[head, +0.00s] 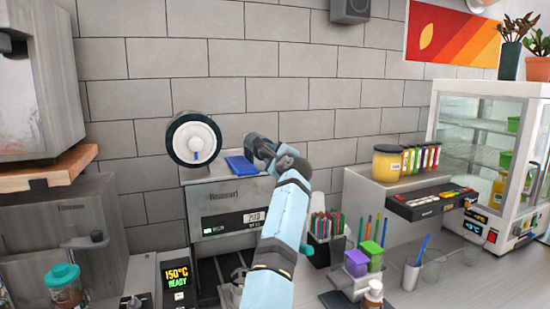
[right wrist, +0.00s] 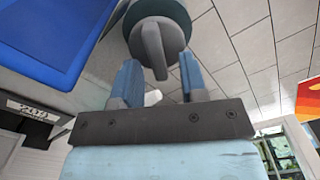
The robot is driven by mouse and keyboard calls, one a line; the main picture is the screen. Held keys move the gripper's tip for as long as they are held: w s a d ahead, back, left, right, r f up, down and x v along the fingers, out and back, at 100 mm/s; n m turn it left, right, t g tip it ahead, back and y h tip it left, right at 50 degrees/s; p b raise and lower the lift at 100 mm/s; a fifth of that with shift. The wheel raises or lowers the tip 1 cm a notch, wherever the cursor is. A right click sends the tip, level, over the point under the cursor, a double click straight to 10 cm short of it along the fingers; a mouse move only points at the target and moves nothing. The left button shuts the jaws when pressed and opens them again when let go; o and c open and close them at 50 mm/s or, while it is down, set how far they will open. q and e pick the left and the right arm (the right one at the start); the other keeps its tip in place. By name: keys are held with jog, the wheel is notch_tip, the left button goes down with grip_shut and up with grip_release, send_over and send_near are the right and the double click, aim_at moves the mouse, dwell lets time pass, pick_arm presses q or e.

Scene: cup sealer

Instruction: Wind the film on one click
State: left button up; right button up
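The cup sealer (head: 225,200) stands against the tiled wall. A film roll (head: 194,139) with a white face and dark rim sits at its upper left. Blue film (head: 240,166) lies on its top, and its edge shows in the right wrist view (right wrist: 60,40). My right gripper (right wrist: 158,75) is at the sealer's upper right. Its two blue fingers stand apart, one on each side of the grey grip bar of a round knob (right wrist: 152,40), with gaps visible. In the head view the knob is largely hidden by my gripper (head: 262,150). My left gripper is not in view.
A temperature box (head: 176,280) reading 150°C READY stands at the sealer's lower left. Pens and straws (head: 328,225), purple (head: 356,262) and green (head: 371,250) blocks and a pump bottle (head: 373,294) stand right of my arm. A glass display case (head: 490,150) is at the far right.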

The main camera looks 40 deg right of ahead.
jog(key=b+v, duration=0.3)
jog(key=v, duration=1)
jog(key=shift+s+b, duration=0.4)
jog(key=shift+f, duration=0.1)
